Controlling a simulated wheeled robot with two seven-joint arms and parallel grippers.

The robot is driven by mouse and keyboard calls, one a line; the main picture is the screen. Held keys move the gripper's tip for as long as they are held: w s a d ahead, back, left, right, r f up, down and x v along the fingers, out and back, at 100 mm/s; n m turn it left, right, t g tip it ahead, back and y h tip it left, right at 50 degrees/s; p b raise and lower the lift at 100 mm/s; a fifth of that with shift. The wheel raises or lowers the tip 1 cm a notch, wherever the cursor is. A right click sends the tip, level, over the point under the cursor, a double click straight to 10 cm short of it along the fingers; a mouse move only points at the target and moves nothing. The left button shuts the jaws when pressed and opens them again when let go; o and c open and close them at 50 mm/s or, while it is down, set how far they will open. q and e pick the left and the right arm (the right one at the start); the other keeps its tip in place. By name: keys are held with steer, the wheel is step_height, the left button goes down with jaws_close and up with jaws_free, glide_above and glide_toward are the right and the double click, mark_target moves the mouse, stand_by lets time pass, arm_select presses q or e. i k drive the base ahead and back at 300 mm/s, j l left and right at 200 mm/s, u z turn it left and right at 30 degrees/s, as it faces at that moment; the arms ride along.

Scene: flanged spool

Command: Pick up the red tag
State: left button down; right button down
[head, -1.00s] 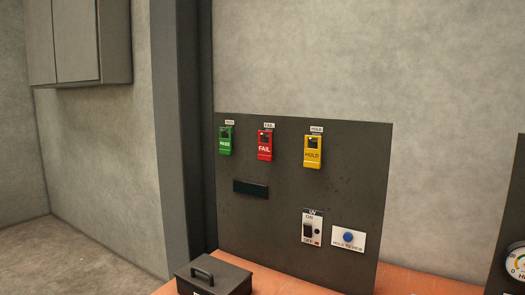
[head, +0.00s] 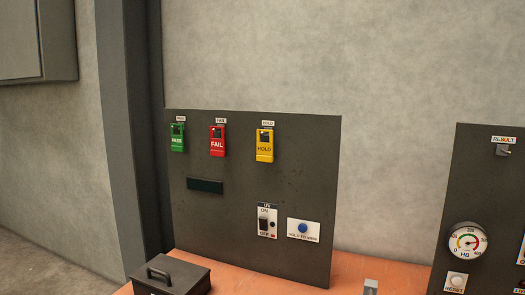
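The red tag (head: 217,141), marked FAIL, hangs on a dark upright panel (head: 240,220) under a small white label. It is the middle one of three tags, between the green PASS tag (head: 177,139) on its left and the yellow HOLD tag (head: 265,146) on its right. Neither of my grippers shows clearly in the head view. A small grey piece at the bottom edge cannot be identified.
The panel also carries a dark slot (head: 205,186), a UV switch (head: 266,221) and a blue button (head: 303,228). A black lidded box (head: 175,277) sits on the orange bench (head: 235,279). A second panel (head: 455,190) with a gauge (head: 467,242) stands at right.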

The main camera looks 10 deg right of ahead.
mark_target(218, 145)
steer(key=i+j, duration=0.15)
steer(key=j, duration=0.3)
steer(key=i+j+z, duration=0.1)
steer(key=j, duration=0.3)
steer(key=i+j, duration=0.2)
steer(key=j, duration=0.25)
steer(key=i+j+z, duration=0.1)
steer(key=j, duration=0.35)
steer(key=i+j, duration=0.2)
steer(key=j, duration=0.3)
steer(key=i+j+z, duration=0.1)
steer(key=j, duration=0.35)
steer(key=i+j, duration=0.1)
steer(key=j, duration=0.35)
steer(key=i+j+z, duration=0.1)
steer(key=j, duration=0.35)
